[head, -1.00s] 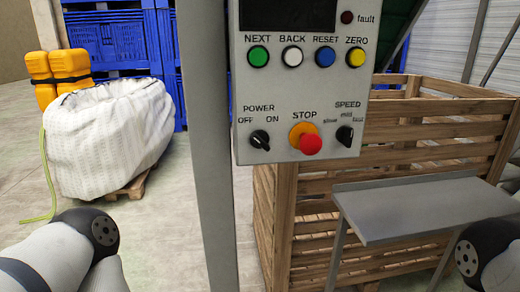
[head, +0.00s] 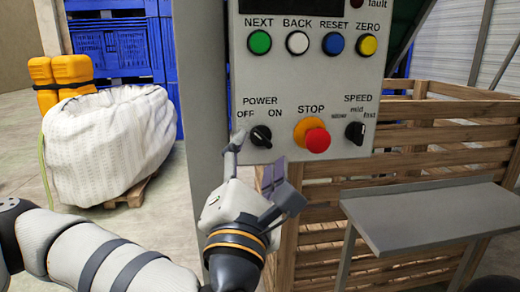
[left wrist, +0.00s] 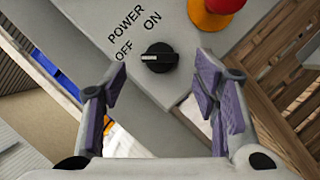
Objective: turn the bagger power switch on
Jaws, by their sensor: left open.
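The power switch (head: 261,136) is a black rotary knob at the lower left of the grey control panel (head: 285,85), under the POWER label with OFF and ON. In the left wrist view the knob (left wrist: 160,58) shows a pale mark on its OFF side. My left gripper (head: 260,158) is open and empty, just below and in front of the switch. In the left wrist view its two purple-padded fingers (left wrist: 161,80) stand to either side of the knob, apart from it. Whether the tips reach past the knob's face is unclear. My right gripper is not in view.
The red stop button (head: 316,139) and the speed knob (head: 355,132) sit right of the switch. Coloured buttons line the panel above. A grey metal shelf (head: 440,215) and a wooden crate (head: 450,110) are at right. A white sack (head: 105,145) stands at left.

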